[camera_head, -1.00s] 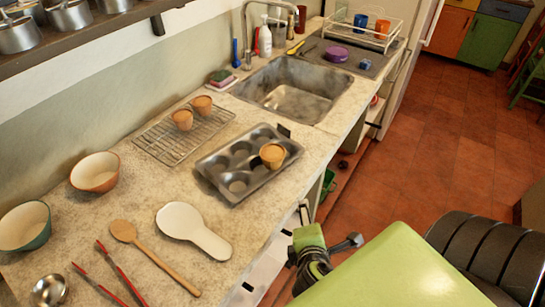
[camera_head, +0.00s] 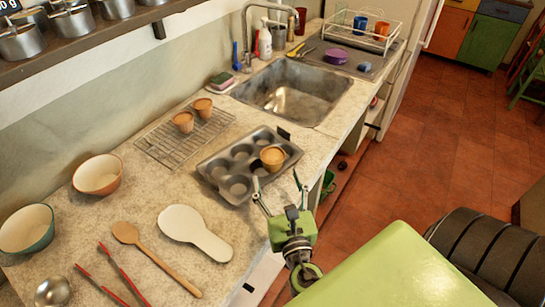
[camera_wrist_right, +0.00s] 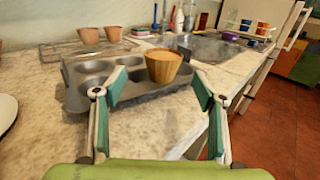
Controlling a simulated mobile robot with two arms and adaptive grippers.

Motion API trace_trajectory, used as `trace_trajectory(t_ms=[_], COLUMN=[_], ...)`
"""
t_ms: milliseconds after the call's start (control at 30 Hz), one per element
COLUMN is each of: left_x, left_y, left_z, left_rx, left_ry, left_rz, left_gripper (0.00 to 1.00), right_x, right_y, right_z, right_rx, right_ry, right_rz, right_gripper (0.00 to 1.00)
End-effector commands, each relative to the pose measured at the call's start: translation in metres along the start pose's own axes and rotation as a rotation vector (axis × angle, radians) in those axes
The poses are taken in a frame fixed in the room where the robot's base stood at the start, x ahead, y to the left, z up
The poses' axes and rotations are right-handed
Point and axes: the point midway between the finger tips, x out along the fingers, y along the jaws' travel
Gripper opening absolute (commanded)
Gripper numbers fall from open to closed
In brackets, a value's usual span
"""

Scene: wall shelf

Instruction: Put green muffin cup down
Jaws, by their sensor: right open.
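An orange-brown muffin cup (camera_head: 272,158) sits upright in the right part of the grey muffin tin (camera_head: 240,170); no cup looks green. My right gripper (camera_head: 279,186) is open and empty, in front of the tin, with its fingers pointing toward it. In the right wrist view, the cup (camera_wrist_right: 165,67) shows beyond and between the two spread fingers (camera_wrist_right: 160,96), apart from them. Two more brownish cups, the left one (camera_head: 183,122) and the right one (camera_head: 203,106), stand on the wire cooling rack (camera_head: 160,152). My left gripper is not in view.
A white spoon rest (camera_head: 190,226), a wooden spoon (camera_head: 150,255), red-handled tongs (camera_head: 122,272) and two bowls, one orange-rimmed (camera_head: 98,175) and one teal (camera_head: 27,230), lie left of the tin. The sink (camera_head: 290,92) is behind it. The counter's front edge runs beside my gripper.

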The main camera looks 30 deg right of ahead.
Motion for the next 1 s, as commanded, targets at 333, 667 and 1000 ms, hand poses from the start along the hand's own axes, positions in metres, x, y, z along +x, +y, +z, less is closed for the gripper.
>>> trace_trajectory(t_ms=[333, 667, 1000], left_x=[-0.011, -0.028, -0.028], left_y=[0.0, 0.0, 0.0], left_z=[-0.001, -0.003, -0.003], left_rx=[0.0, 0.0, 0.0], left_ry=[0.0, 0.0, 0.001], left_rz=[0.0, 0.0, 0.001], left_gripper=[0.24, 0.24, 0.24], right_x=[0.037, 0.081, 0.084], right_y=[-0.001, -0.005, -0.005], right_z=[0.003, 0.009, 0.007], right_rx=[0.001, 0.002, 0.003], right_ry=[0.0, 0.0, 0.002], right_rz=[-0.002, -0.002, -0.001], right_gripper=[0.64, 0.64, 0.51])
